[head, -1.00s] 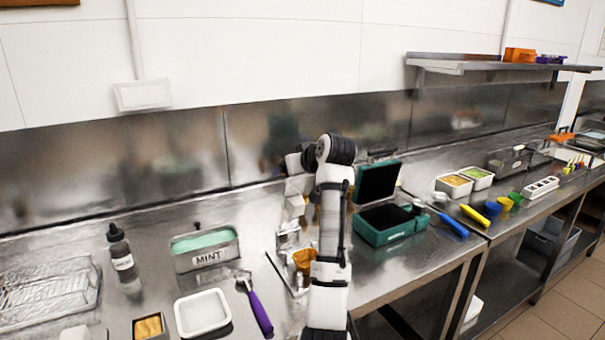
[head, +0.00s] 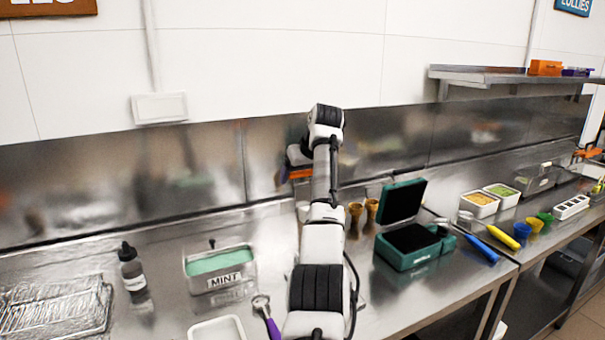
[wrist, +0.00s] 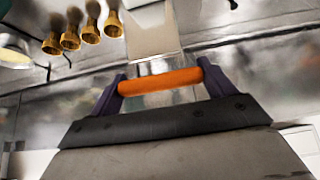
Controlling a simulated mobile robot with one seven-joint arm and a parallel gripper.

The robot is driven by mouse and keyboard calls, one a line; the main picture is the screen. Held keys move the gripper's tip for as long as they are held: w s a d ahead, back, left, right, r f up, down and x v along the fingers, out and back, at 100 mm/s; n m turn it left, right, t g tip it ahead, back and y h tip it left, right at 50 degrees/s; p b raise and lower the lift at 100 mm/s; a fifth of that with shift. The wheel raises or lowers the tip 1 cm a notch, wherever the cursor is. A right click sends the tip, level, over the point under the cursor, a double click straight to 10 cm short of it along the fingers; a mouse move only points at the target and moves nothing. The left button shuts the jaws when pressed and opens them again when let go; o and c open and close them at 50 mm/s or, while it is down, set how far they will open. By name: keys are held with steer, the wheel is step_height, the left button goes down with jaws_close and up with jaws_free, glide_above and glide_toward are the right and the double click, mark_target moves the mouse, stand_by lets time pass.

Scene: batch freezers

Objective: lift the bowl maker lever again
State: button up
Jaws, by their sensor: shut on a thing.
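My gripper (wrist: 160,88) has two purple fingers, shut on the two ends of an orange bar. This bar looks like the bowl maker lever's handle (wrist: 160,81). A bit of the orange handle (head: 300,173) shows left of my arm in the head view, raised in front of the steel backsplash. In the wrist view, a pale metal piece (wrist: 152,37) lies beyond the handle and may be part of the bowl maker. The rest of the bowl maker is hidden behind my arm in the head view.
Waffle cones (head: 355,212) stand right of my arm, beside an open green case (head: 402,250). A mint tub (head: 220,268), a dark-capped bottle (head: 132,268), a white dish (head: 216,329) and a purple-handled scoop (head: 268,320) are on the left.

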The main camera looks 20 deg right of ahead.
steer(key=shift+f, duration=0.1)
steer(key=o, duration=1.3)
steer(key=shift+w, duration=0.1)
steer(key=b+v, duration=0.3)
steer(key=v, duration=1)
steer(key=shift+s+r, duration=0.25)
steer(key=shift+r, duration=0.1)
